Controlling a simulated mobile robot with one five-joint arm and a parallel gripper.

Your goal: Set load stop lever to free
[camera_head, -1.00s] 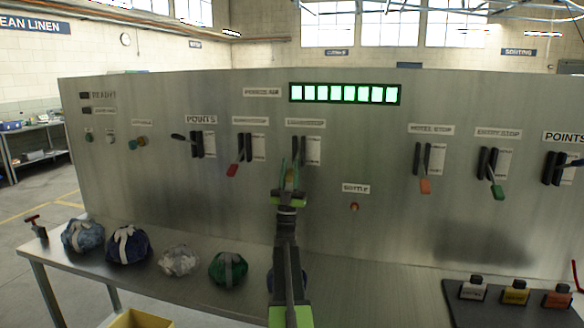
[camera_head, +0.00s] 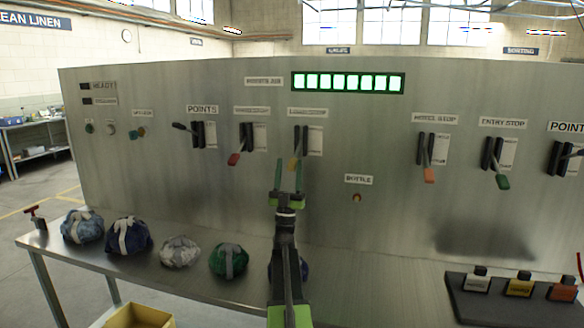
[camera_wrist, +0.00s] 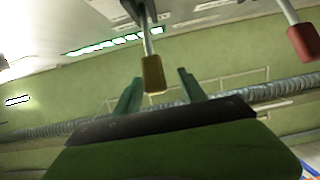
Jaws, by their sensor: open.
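The load stop lever sits in a black slotted mount on the upright metal panel, under a blurred label (camera_head: 307,113). Its yellow handle (camera_head: 294,164) hangs at the lower end of a thin shaft. My gripper (camera_head: 289,172) is open just in front of and below this handle. In the wrist view the yellow handle (camera_wrist: 153,75) shows between and slightly beyond the two green fingers, with a gap on each side. The handle looks free of both fingers. The words beside the slot are too small to read.
A red-handled lever (camera_head: 234,159) is close on the left. An orange-handled lever (camera_head: 429,174) and a green-handled lever (camera_head: 502,181) are farther right. A round button (camera_head: 356,198) is below right. Several tied bags, including a green one (camera_head: 228,261), lie on the metal table (camera_head: 370,285).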

